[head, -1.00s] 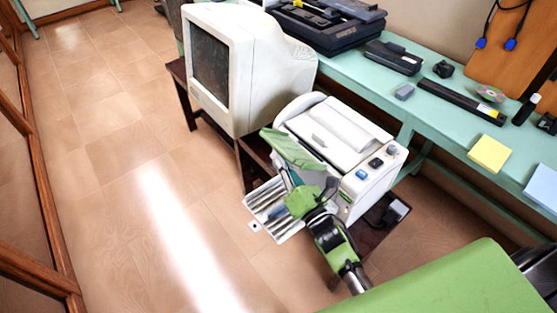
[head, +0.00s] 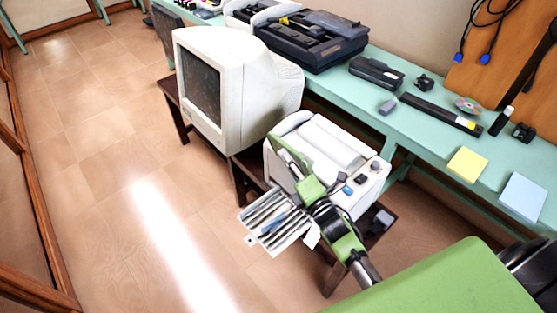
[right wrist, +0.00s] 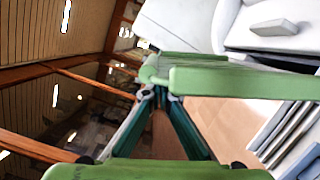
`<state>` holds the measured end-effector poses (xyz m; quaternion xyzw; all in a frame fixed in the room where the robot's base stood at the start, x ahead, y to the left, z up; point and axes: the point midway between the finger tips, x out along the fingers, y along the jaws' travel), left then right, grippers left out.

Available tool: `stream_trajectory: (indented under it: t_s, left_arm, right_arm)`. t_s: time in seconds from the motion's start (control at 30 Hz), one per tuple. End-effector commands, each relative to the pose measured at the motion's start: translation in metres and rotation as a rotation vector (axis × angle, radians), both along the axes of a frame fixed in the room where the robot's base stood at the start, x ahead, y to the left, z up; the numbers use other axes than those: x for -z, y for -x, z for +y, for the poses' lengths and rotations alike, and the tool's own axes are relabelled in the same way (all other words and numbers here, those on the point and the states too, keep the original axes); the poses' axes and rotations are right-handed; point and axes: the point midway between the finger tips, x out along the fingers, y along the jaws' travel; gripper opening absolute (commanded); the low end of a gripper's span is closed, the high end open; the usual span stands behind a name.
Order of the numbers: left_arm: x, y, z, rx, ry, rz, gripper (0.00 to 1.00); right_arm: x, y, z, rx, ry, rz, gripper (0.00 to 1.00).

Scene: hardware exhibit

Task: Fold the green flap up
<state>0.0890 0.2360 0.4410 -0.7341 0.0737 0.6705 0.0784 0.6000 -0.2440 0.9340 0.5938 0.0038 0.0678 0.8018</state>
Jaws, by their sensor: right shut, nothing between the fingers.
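The white printer (head: 318,145) stands on a low dark stand below the bench. In the right wrist view a green bar-like panel, seemingly the green flap (right wrist: 245,84), lies across the picture just beyond my fingertips, beside the printer's pale body. My left gripper is out of view.
A ribbed light tray (head: 268,217) sticks out low before the printer. A bulky old monitor (head: 232,95) stands to its left. The green bench (head: 425,135) behind carries dark devices, a yellow note pad (head: 467,164) and a blue one (head: 523,196). The tiled floor at left is clear.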

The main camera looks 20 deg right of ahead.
Motion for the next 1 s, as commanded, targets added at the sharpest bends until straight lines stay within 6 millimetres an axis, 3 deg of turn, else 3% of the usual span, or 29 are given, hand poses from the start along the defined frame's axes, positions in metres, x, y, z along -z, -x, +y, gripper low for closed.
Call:
stream_trajectory:
  t_s: [0.17, 0.4, 1.0]
  left_arm:
    - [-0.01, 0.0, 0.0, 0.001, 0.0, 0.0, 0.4]
    - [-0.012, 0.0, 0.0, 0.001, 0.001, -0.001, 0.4]
    - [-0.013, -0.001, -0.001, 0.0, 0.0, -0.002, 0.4]
  right_arm:
    - [-0.009, -0.005, -0.015, -0.001, -0.106, 0.039, 0.0]
    - [-0.01, -0.01, -0.027, -0.001, -0.11, 0.041, 0.0]
    - [-0.013, -0.012, -0.033, 0.001, -0.108, 0.038, 0.0]
